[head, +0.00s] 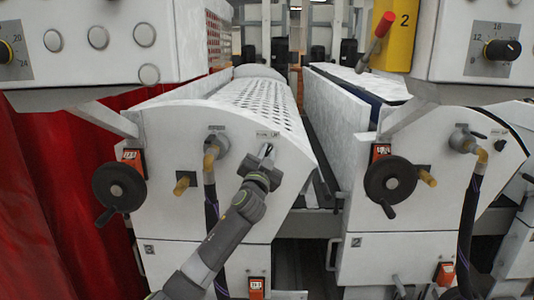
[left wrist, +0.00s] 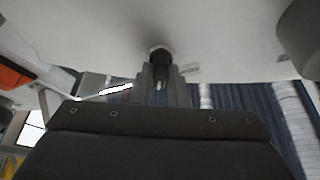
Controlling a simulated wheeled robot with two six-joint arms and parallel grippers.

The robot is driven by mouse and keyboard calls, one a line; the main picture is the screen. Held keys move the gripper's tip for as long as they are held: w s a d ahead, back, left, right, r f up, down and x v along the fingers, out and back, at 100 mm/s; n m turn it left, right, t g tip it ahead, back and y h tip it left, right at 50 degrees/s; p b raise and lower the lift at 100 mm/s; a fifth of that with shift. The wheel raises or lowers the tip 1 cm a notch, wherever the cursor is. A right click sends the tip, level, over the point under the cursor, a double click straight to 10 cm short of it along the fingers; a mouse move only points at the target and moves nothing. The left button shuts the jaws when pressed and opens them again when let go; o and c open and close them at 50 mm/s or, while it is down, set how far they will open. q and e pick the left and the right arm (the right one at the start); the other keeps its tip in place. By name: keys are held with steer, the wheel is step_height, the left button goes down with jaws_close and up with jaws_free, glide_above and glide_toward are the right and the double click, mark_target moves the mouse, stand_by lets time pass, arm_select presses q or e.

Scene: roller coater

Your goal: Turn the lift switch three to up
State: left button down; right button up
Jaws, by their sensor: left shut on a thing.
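The switch (head: 267,148) is a small dark knob with a pale base on the sloped white side panel of the left machine unit. A small label (head: 268,134) with what reads as UP sits just above it. My left gripper (head: 264,160) reaches up to it from below and is shut on it. In the left wrist view the dark switch knob (left wrist: 160,56) shows between the two grey fingers (left wrist: 160,85). The fingers partly hide the switch, so its exact setting cannot be told. My right gripper is not in view.
A black handwheel (head: 119,187) and a hose fitting (head: 214,147) stand left of my arm on the same panel. A red-tipped lever (head: 378,32) is above. A dark gap separates the units.

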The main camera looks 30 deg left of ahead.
arm_select(q)
steer(key=c, duration=1.4)
jaws_free()
steer(key=shift+c, duration=0.2)
steer(key=shift+f, duration=0.1)
steer(key=b+v, duration=0.5)
steer(key=v, duration=1.2)
steer(key=shift+d, duration=0.15)
steer(key=shift+s, duration=0.15)
